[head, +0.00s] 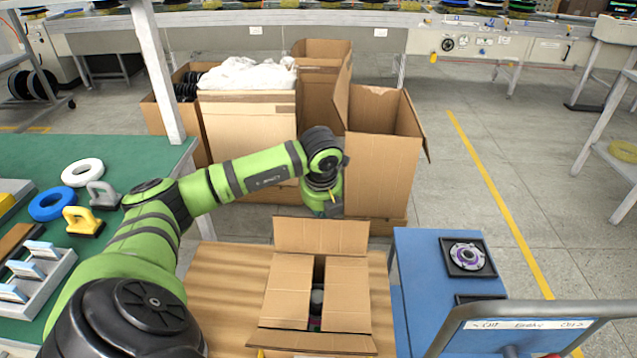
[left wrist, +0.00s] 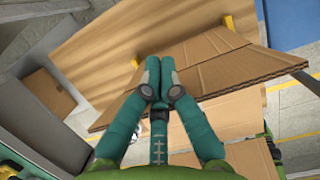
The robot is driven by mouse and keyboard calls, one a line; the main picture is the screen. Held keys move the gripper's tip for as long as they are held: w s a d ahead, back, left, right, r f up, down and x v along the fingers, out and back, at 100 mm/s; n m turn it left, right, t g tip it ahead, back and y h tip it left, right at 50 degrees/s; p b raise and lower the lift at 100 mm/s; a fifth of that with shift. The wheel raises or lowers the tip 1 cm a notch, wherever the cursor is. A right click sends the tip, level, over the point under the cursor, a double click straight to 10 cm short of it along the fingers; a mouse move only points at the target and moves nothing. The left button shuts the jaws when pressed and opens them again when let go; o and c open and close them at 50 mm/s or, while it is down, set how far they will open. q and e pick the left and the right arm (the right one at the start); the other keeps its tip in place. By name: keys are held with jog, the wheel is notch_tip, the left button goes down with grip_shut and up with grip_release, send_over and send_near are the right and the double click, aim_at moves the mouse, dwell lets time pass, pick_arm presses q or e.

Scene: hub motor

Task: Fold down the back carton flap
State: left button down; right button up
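The open carton stands on a wooden-topped table. Its back flap (head: 321,236) stands up, leaning slightly backward. The left side flap (head: 287,290) and right side flap (head: 347,292) lie folded inward, with a narrow gap between them. The front flap (head: 312,342) lies outward toward me. My left gripper (head: 325,207) points down just behind the back flap's top edge. In the left wrist view its fingers (left wrist: 159,72) are together, with nothing seen between them, beside the cardboard edge of the carton (left wrist: 225,62). I cannot tell whether they touch it. My right gripper is not in view.
Tall cartons (head: 383,150) stand on the floor behind the table. A blue cart (head: 420,262) with a round part in a black tray (head: 467,257) is at right. A green bench (head: 130,155) with rings and holders is at left. Bare wooden tabletop (head: 222,290) lies left of the carton.

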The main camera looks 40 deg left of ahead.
pick_arm(q)
jog(key=shift+s+d, duration=0.75)
jog(key=shift+s, duration=0.2)
jog(key=shift+s+d, duration=0.75)
jog(key=shift+s, duration=0.15)
jog(key=s+d, duration=0.3)
jog(key=s, duration=0.1)
jog(key=shift+s+d, duration=0.2)
jog(key=shift+d, duration=0.15)
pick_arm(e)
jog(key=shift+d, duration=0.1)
